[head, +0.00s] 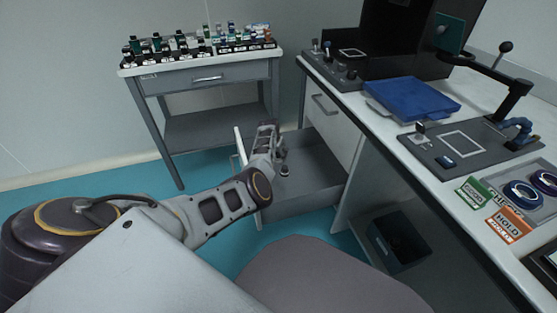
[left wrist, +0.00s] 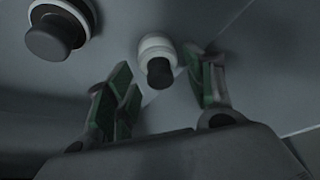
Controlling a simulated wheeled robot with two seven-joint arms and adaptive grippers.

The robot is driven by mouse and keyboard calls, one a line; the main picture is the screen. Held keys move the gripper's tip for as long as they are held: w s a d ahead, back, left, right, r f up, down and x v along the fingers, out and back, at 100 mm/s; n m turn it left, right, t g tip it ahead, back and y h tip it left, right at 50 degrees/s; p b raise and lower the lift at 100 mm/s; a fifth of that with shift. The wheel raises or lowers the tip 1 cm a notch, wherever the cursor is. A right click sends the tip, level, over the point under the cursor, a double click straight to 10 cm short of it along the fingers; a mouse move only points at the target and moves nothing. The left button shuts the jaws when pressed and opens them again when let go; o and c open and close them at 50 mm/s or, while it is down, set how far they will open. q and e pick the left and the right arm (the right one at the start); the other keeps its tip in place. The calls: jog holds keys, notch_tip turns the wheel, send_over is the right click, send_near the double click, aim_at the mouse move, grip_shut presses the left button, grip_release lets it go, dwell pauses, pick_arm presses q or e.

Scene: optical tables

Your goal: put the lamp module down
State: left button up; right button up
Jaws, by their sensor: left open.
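My left gripper (head: 268,140) reaches into the open grey drawer (head: 315,195) under the right-hand bench. In the left wrist view its green-padded fingers (left wrist: 163,82) are open and apart. A white cylindrical module with a black end (left wrist: 156,50) stands on the drawer floor between and just beyond the fingertips, with no clear contact. A second, darker cylinder with a black knob (left wrist: 52,38) stands at the upper left. One black-topped piece (head: 284,170) shows in the drawer in the head view. I cannot tell for certain which is the lamp module. My right gripper is out of view.
A blue tray (head: 412,98) and a grey fixture plate (head: 455,148) lie on the bench. Green and orange signs (head: 508,224) lie nearer me. A side table (head: 205,78) with several modules stands at the back left. A dark bin (head: 398,240) sits under the bench.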

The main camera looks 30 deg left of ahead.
aim_at(278, 154)
pick_arm(q)
grip_shut()
dwell(0.4)
jog(key=shift+r+p, duration=0.7)
jog(key=shift+r, duration=0.4)
notch_tip(278, 154, up, 6)
jog(key=p, duration=0.3)
jog(key=shift+r, duration=0.25)
jog(key=shift+r+p, duration=0.55)
jog(key=shift+r, duration=0.15)
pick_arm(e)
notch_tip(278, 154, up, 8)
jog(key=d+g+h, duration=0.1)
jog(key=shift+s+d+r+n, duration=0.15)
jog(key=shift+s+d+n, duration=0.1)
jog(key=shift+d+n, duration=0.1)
